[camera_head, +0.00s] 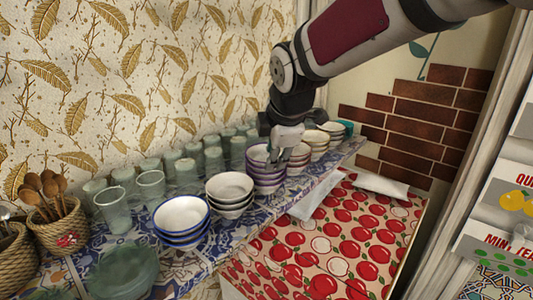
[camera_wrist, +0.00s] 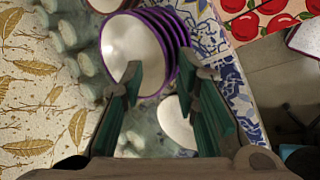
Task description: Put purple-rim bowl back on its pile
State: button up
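The pile of purple-rim bowls (camera_head: 264,178) stands on the patterned shelf, several bowls nested. In the wrist view the top purple-rim bowl (camera_wrist: 127,42) shows its white inside, with more purple rims stacked behind it. My gripper (camera_head: 285,148) is just above the right side of this pile. In the wrist view my gripper (camera_wrist: 170,76) is open. Its left fingertip overlaps the bowl's inside near the rim, and its right fingertip is outside the pile. Nothing is clearly held; whether a finger touches the bowl cannot be told.
White bowls (camera_head: 229,187) and blue-rim bowls (camera_head: 181,216) stand left of the pile. Glasses (camera_head: 150,187) line the wall side. An apple-print box (camera_head: 345,235) is beside the shelf at right.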

jog(key=v, duration=1)
jog(key=shift+r, duration=0.2)
jog(key=shift+s, duration=0.1)
jog(key=s+d+f+m, duration=0.2)
jog(key=s+d+m, duration=0.2)
jog(key=s+m, duration=0.2)
jog(key=s+d+f+m, duration=0.3)
jog(key=s+d+m, duration=0.1)
jog(key=s+m, duration=0.3)
jog(key=s+d+f+m+h, duration=0.1)
jog(key=s+d+f+m, duration=0.2)
jog(key=s+m, duration=0.4)
jog(key=shift+s+d+g, duration=0.4)
jog(key=shift+s+d, duration=0.45)
jog(key=shift+d, duration=0.05)
